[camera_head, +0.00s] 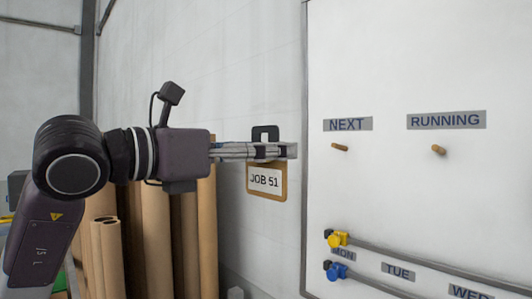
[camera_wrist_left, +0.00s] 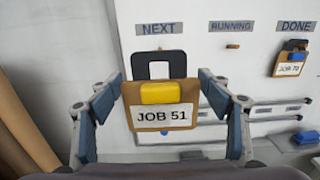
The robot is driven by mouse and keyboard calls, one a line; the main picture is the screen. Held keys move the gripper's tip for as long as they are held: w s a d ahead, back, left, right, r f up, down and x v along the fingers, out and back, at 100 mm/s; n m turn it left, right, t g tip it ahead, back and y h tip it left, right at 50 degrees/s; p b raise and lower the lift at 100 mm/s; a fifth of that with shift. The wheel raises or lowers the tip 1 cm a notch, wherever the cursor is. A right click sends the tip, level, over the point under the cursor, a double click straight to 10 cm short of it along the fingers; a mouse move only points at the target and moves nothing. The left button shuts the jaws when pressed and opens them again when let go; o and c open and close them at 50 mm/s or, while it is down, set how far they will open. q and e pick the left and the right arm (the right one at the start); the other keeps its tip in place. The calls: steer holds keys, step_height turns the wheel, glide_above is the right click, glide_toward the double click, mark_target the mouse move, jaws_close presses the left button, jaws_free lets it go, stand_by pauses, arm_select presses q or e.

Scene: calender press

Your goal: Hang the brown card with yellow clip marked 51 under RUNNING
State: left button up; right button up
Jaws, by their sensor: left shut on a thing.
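The brown card marked JOB 51 (camera_head: 266,180) hangs upright from my left gripper (camera_head: 286,151), which is shut on it. A black hook loop (camera_head: 265,132) rises above the fingers. In the left wrist view the card (camera_wrist_left: 160,116) has a yellow clip (camera_wrist_left: 162,93) and sits between the two fingers. The RUNNING label (camera_head: 446,120) has a bare wooden peg (camera_head: 438,150) below it on the white board (camera_head: 400,60). The card is left of the board's edge in the head view, apart from this peg. My right gripper is not in view.
The NEXT label (camera_head: 347,124) has a bare peg (camera_head: 340,147). A JOB 70 card (camera_wrist_left: 290,66) hangs under DONE (camera_wrist_left: 296,26). Rails with yellow (camera_head: 337,238) and blue (camera_head: 336,271) sliders cross the lower board. Brown rolls (camera_head: 155,230) stand at left.

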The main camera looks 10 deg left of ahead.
arm_select(q)
steer(key=shift+s+a, duration=0.15)
steer(key=shift+s, duration=0.1)
steer(key=b+v, duration=0.1)
steer(key=v, duration=0.5)
steer(key=shift+b, duration=0.4)
steer(key=shift+w, duration=0.1)
stand_by(1.3)
